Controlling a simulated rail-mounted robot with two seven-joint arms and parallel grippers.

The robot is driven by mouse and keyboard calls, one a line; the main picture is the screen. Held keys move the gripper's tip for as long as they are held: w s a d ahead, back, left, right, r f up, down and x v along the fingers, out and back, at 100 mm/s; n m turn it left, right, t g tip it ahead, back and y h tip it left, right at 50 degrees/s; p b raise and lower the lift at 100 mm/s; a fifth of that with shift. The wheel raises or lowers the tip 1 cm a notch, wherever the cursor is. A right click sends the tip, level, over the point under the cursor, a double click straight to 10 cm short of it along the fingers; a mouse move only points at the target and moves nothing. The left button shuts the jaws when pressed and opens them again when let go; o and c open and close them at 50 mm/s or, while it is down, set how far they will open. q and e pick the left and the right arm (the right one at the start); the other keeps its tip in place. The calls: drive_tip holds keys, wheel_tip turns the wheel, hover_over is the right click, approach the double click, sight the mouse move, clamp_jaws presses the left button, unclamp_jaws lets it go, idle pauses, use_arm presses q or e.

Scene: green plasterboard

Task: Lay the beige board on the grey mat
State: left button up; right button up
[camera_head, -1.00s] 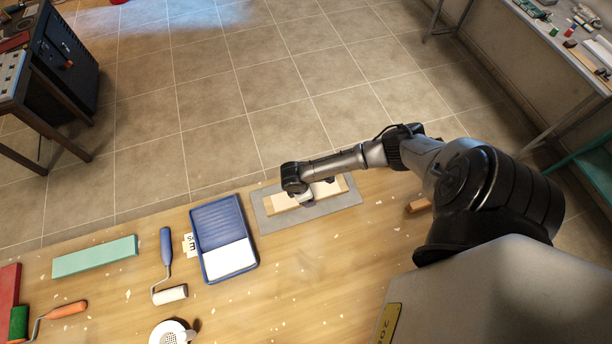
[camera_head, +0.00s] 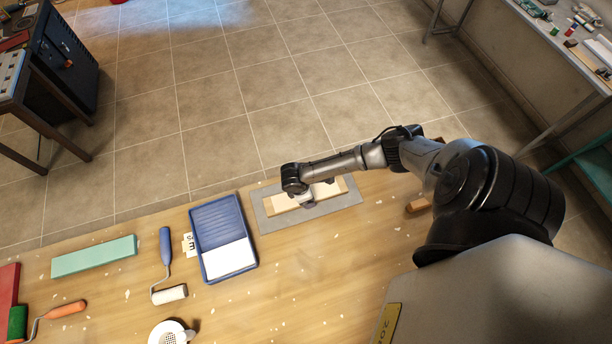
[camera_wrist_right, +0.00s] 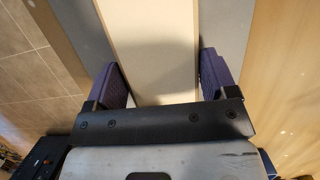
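The beige board (camera_head: 328,190) lies lengthwise over the grey mat (camera_head: 267,222), with mat showing around it. It looks level; I cannot tell whether its underside fully touches the mat. My right gripper (camera_head: 307,203) reaches down over the board's middle and hides part of it. Grey mat (camera_wrist_right: 224,25) shows beyond the board there. My left gripper is not in view.
A blue paint tray (camera_head: 222,225) stands just left of the mat. A blue-handled roller (camera_head: 166,250), a green board (camera_head: 94,257), an orange-handled roller (camera_head: 65,310) and a white round item (camera_head: 172,332) lie further left. Bare wood lies in front of the mat.

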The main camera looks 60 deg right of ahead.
drive_tip(key=o, duration=0.4)
drive_tip(key=shift+c, duration=0.2)
drive_tip(key=shift+w+a+r, duration=0.1)
drive_tip(key=shift+r, duration=0.45)
drive_tip(key=v, duration=1.2)
drive_tip(key=shift+r, duration=0.35)
drive_tip(key=shift+w, duration=0.1)
